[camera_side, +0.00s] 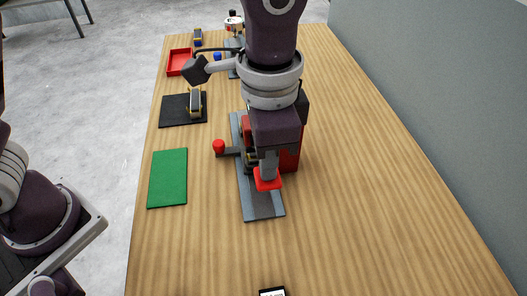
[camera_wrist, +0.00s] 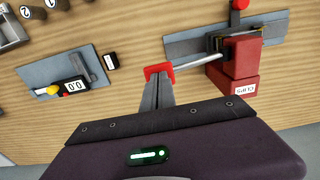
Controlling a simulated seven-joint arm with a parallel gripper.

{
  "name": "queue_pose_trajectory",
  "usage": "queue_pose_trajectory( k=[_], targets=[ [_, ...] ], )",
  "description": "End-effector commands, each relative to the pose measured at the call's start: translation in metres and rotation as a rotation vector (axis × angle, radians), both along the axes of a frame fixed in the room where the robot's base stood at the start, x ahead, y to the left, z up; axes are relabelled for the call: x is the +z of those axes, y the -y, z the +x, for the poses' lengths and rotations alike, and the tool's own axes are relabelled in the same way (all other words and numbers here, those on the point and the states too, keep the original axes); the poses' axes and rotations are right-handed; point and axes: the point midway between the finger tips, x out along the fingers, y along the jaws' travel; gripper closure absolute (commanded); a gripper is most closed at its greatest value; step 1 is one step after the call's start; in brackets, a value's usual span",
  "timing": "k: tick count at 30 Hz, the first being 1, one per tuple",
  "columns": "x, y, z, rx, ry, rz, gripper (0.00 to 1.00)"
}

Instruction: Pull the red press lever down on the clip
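The red press (camera_side: 290,158) stands on a grey base plate (camera_side: 262,205) mid-table, partly hidden behind my arm in the side view. In the wrist view its red body (camera_wrist: 232,68) bears a white label. A silver lever bar (camera_wrist: 198,61) runs from it to a flat red pad (camera_wrist: 151,71). My gripper (camera_wrist: 157,82) has its fingers together over this pad, also seen in the side view (camera_side: 268,172). Whether they touch it is unclear. A small dark and yellowish part, perhaps the clip (camera_wrist: 246,37), sits at the press. A red ball knob (camera_side: 219,146) sticks out left.
A green mat (camera_side: 167,178) lies left of the press. A small black-and-white block (camera_side: 271,292) lies at the front. The table's right side is clear, up to a grey wall.

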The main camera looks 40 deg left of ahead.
Motion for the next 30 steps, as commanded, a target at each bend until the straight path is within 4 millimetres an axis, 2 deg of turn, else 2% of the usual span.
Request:
queue_pose_trajectory(
  k=[30],
  targets=[
    [-0.018,0.003,-0.003,0.000,-0.001,0.001,1.00]
  ],
)
